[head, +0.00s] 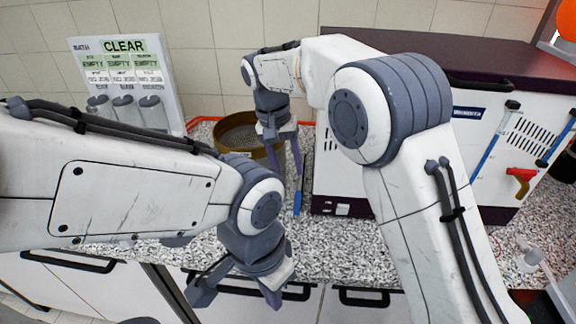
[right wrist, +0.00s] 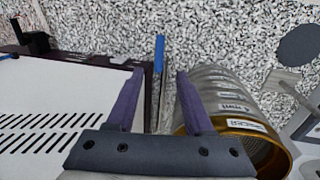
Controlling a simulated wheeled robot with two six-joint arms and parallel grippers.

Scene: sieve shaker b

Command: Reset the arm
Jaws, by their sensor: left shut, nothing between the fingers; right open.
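My left gripper (head: 240,288) hangs at the lower middle of the head view, in front of the counter's front edge, shut and empty. My right gripper (head: 286,168) points down over the counter, between the brass-rimmed sieve (head: 236,146) and the white machine (head: 335,165). In the right wrist view the right gripper (right wrist: 160,76) is open, with its two purple fingers apart and nothing held. A labelled sieve stack (right wrist: 226,105) with a brass rim stands just right of the fingers. My arms hide part of the counter and machine.
A blue-tipped strip (head: 298,203) lies on the speckled counter (head: 350,250) beside the machine; its blue end shows between the fingers in the right wrist view (right wrist: 159,52). A board (head: 125,48) reading CLEAR and EMPTY stands back left. A red handle (head: 520,178) is on the right.

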